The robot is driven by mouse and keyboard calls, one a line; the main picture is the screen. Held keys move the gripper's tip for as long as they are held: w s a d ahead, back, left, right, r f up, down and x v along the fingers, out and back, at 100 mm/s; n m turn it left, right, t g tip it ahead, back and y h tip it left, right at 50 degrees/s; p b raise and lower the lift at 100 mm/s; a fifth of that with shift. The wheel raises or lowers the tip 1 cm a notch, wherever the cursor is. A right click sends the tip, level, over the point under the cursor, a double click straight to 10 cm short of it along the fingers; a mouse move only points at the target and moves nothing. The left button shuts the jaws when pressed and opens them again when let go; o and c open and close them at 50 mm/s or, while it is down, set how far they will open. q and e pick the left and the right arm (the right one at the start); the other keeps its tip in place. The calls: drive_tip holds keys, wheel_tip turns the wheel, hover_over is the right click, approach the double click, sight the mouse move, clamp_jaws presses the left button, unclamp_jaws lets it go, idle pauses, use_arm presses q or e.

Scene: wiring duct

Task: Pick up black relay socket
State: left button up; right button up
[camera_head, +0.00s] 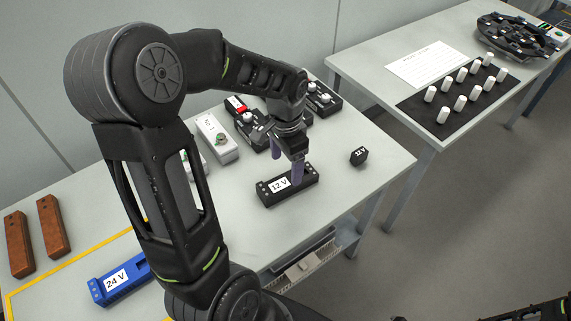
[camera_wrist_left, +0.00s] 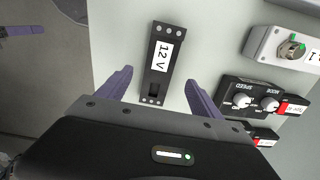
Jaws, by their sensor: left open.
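The black relay socket (camera_head: 268,197) lies on the grey table and carries a white "12 V" label. In the left wrist view the socket (camera_wrist_left: 155,83) stands lengthwise between my finger tips. My left gripper (camera_head: 287,163) is open above the socket, its purple fingers pointing down, one on each side. In the left wrist view my left gripper (camera_wrist_left: 159,77) holds nothing. I cannot tell how far the fingertips are above the tabletop. A purple finger (camera_wrist_left: 22,31) at the upper left of the wrist view seems to be my right gripper, mostly out of frame.
A small black block (camera_head: 359,156) lies right of the socket. Grey and black control boxes (camera_head: 216,139) stand behind it. A blue "24 V" socket (camera_head: 121,280) and two brown blocks (camera_head: 53,227) lie at left. A second table (camera_head: 345,64) stands at the upper right.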

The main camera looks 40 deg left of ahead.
sight(286, 182)
use_arm(q)
drive_tip(key=shift+a, duration=0.1)
drive_tip(key=shift+s+d+r, duration=0.15)
drive_tip(key=shift+d, duration=0.05)
drive_tip(key=shift+f, duration=1.35)
drive_tip(key=shift+f+p, duration=0.7)
drive_tip(key=shift+f, duration=1.9)
drive_tip(key=c, duration=1.5)
